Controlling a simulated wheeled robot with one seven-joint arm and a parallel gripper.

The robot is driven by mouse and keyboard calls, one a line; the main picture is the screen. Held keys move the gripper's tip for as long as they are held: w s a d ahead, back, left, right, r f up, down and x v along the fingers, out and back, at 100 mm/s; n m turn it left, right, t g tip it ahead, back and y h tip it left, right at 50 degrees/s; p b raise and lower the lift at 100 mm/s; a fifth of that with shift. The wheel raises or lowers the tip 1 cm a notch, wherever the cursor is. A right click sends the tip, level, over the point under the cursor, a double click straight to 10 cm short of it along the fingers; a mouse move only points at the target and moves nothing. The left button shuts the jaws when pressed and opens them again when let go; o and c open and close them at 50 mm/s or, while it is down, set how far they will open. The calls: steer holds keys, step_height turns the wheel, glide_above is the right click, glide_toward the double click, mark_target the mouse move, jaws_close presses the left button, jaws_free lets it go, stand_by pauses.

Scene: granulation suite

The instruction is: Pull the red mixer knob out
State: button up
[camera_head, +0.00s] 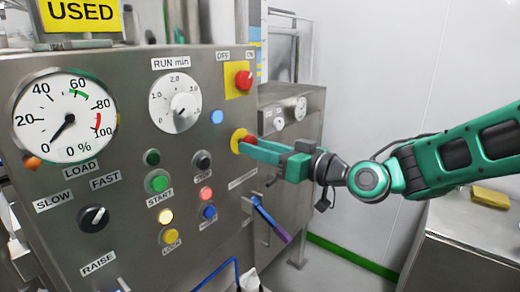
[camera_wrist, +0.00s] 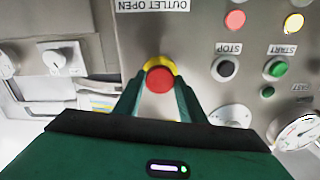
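The red mixer knob (camera_wrist: 160,79) is a round red mushroom head on a yellow collar, on the grey control panel. In the head view the knob (camera_head: 250,140) is partly hidden behind my green fingers, with its yellow collar showing at the left. My gripper (camera_head: 249,147) reaches in from the right with its fingertips at the knob. In the wrist view my gripper (camera_wrist: 160,88) has one finger on each side of the knob, with narrow gaps seeming to show between. The fingers look open. Contact is hard to tell.
A red OFF/ON switch (camera_head: 243,79) on a yellow plate sits above. A blue button (camera_head: 217,116) is left of the knob. A blue-purple lever (camera_head: 272,222) sticks out below my gripper. A steel cabinet (camera_head: 465,240) stands at the right. The pale wall side is clear.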

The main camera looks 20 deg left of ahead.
steer(key=shift+w, duration=0.1)
jaws_close()
steer(key=shift+s+d+f, duration=0.1)
steer(key=shift+s+d, duration=0.1)
steer(key=shift+d, duration=0.5)
steer(key=o, duration=0.9)
jaws_free()
steer(key=v, duration=1.1)
